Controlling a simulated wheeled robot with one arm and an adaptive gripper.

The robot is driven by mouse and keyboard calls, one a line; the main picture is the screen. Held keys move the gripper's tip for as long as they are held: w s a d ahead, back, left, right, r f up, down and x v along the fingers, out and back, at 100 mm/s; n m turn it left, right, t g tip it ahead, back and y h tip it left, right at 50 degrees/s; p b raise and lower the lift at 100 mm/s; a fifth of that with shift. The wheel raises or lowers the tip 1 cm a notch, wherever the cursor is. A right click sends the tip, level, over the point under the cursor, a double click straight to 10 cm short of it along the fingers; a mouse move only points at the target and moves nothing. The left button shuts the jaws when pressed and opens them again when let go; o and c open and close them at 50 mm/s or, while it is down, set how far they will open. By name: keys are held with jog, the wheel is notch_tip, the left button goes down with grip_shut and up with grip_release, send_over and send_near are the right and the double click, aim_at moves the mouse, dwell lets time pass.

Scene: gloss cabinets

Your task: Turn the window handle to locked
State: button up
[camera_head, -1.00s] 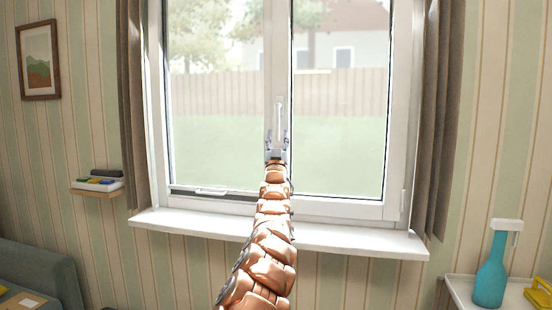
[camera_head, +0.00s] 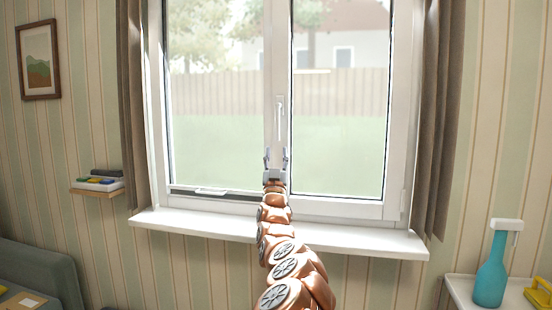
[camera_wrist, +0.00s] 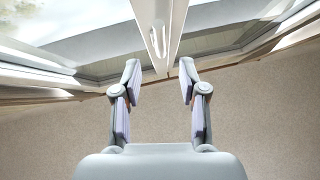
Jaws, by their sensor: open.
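The white window handle (camera_head: 280,118) sits on the middle post of the window and stands upright along it. In the wrist view the handle (camera_wrist: 158,42) shows as a pale lever on the post, beyond my fingertips. My gripper (camera_head: 276,157) is just below the handle in the head view, fingers spread and pointing up. The gripper (camera_wrist: 160,68) is empty in the wrist view, with one finger to each side of the post's lower part. I cannot tell the exact gap between fingers and handle.
The white sill (camera_head: 335,238) juts out below the window. Brown curtains hang at the left (camera_head: 132,105) and right (camera_head: 440,120). A teal spray bottle (camera_head: 490,272) stands on a white surface at lower right. A small shelf (camera_head: 97,191) is on the left wall.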

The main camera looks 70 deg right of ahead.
jog(key=shift+s+a+f, duration=0.1)
jog(key=shift+a+f, duration=0.1)
jog(key=shift+a, duration=0.25)
dwell(0.5)
